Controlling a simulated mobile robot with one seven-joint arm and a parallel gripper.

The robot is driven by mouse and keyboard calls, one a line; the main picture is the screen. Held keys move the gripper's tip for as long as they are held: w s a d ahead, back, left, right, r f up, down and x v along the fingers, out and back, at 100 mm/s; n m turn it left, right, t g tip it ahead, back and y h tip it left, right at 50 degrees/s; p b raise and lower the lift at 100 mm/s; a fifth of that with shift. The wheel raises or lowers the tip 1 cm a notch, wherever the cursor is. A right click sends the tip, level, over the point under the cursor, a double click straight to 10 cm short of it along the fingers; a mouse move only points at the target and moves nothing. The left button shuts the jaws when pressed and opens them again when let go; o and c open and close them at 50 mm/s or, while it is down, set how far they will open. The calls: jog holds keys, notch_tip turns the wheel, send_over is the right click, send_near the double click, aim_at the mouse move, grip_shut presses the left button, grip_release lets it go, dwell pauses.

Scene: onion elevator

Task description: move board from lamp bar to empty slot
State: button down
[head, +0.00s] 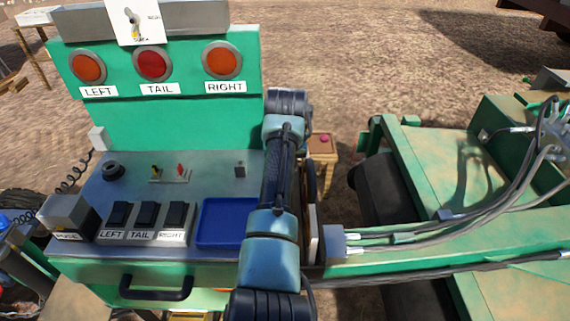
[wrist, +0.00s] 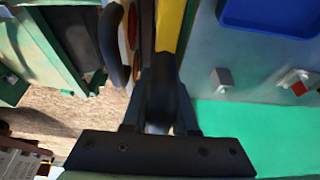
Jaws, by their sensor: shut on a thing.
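My gripper (wrist: 160,105) shows at the lower middle of the wrist view, its two fingers shut on a dark part of a narrow, edge-on piece that I take to be the board (wrist: 142,35). Orange-red round shapes show on its left side. In the head view a thin pale and brown edge (head: 313,235), possibly the same board, stands just right of my arm; the gripper is hidden there. The green lamp panel (head: 185,115) has round lamps over LEFT, TAIL and RIGHT labels. I cannot make out the empty slot.
A blue tray (head: 222,222) and black switches (head: 145,213) lie on the console. A green machine frame (head: 440,165) with hoses (head: 490,210) is close on the right. A small wooden stand (head: 322,152) is behind my arm. Dirt ground lies beyond.

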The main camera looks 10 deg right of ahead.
jog(key=shift+f+b, duration=2.25)
jog(key=shift+f, duration=1.65)
dwell(1.2)
jog(key=c, duration=0.6)
grip_release()
jog(key=shift+s+f, duration=0.1)
jog(key=shift+f, duration=0.1)
jog(key=o, duration=0.4)
jog(key=shift+a+f, duration=0.1)
jog(key=shift+a, duration=0.05)
